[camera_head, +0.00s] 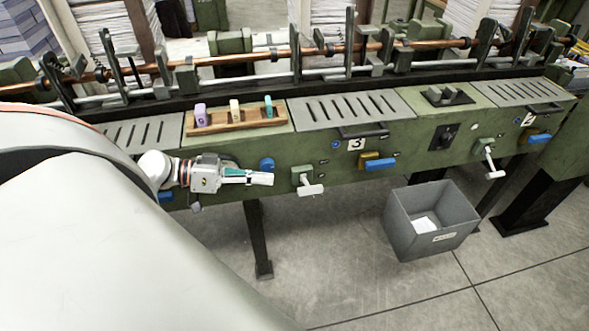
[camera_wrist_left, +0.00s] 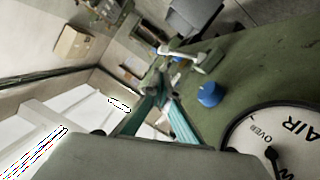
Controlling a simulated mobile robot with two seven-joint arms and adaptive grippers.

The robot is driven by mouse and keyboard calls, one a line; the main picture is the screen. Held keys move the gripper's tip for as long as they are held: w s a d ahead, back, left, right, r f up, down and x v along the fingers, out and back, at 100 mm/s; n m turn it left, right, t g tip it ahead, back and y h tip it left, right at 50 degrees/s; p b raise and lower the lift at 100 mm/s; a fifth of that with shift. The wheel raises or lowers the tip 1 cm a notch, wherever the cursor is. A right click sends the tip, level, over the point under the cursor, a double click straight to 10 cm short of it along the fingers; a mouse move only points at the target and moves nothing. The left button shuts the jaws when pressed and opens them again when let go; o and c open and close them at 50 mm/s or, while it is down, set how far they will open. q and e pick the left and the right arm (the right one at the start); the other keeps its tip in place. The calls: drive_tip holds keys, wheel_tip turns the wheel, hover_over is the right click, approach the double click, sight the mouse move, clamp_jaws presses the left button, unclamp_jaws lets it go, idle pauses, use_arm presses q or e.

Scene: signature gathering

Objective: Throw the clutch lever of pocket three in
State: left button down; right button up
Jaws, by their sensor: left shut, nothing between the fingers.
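The green machine front (camera_head: 340,175) carries a number plate 3 (camera_head: 356,144). Left of and below the plate, a pale clutch lever (camera_head: 308,188) with a bar handle sticks out from its green block. The same kind of lever (camera_wrist_left: 178,52) shows ahead of the fingers in the left wrist view. My left gripper (camera_head: 270,178) is shut and empty, a short way left of this lever and apart from it. Its teal fingers meet in the left wrist view (camera_wrist_left: 158,88). My right gripper is not in view.
A blue knob (camera_head: 267,164) sits just above my left fingertips. A dial (camera_wrist_left: 280,142) shows in the wrist view. A second lever (camera_head: 490,162) is near plate 2 (camera_head: 529,121). A grey bin (camera_head: 432,222) stands on the floor. A wooden rack (camera_head: 235,119) holds coloured stamps.

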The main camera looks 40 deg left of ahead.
sight(306, 183)
use_arm(q)
drive_tip(key=p+x, duration=0.1)
drive_tip(key=x, duration=0.9)
drive_tip(key=shift+p, duration=0.3)
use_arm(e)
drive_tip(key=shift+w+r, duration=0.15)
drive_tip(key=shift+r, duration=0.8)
